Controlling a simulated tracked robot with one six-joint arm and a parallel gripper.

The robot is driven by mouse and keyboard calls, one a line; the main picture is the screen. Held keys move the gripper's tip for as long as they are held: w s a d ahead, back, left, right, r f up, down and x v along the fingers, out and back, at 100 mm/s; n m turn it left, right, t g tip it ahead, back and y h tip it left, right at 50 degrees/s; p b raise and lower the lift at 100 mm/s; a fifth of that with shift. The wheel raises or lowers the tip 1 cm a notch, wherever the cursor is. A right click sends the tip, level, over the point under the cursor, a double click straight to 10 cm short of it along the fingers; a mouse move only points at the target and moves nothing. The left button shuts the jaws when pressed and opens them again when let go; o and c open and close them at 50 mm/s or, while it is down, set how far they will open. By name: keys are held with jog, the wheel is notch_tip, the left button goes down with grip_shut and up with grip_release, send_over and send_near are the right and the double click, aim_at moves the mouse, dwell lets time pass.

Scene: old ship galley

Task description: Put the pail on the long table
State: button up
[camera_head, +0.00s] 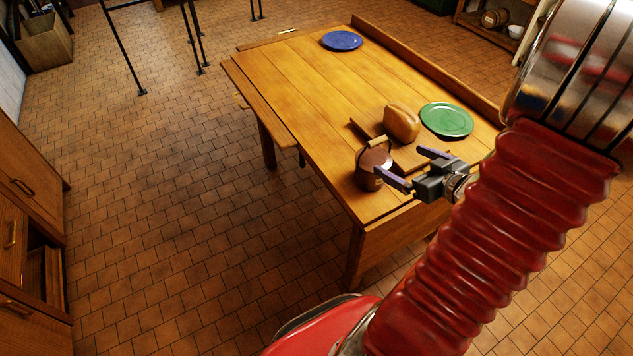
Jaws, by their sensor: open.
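The pail (369,175) is a small brown, coppery vessel with a pale wooden grip on its raised handle. It stands upright on the near end of the long wooden table (300,95), close to the left edge. My gripper (399,160) is over the table's near end, just right of the pail, with its two purple-grey fingers spread and nothing held between them. The left finger crosses in front of the pail's right side; I cannot tell whether it touches.
A bread loaf (401,124) sits on a wooden board (412,157) beside my gripper. A green plate (447,119) lies behind it, and a blue plate (342,40) lies at the far end. The table's middle is clear. Wooden drawers (25,215) stand at left.

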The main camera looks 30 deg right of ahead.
jog(key=w+a+r+m+g+h, duration=0.1)
jog(key=w+a+r+g+h, duration=0.15)
jog(key=r, duration=0.35)
jog(key=w+a+r+g+h, duration=0.1)
jog(key=w+a+r+h, duration=0.25)
jog(key=r, duration=0.25)
jog(key=s+a+r+g+y, duration=0.1)
jog(key=s+a, duration=0.3)
jog(key=a, duration=0.4)
jog(key=s+a+g+y, duration=0.1)
jog(key=s+a+y, duration=0.2)
jog(key=a, duration=0.6)
jog(key=s+a+r+g+y, duration=0.1)
jog(key=s+a+g+y, duration=0.1)
jog(key=s+a, duration=0.3)
jog(key=a, duration=0.4)
jog(key=shift+r+n, duration=0.3)
jog(key=shift+r, duration=0.05)
jog(key=shift+c, duration=0.5)
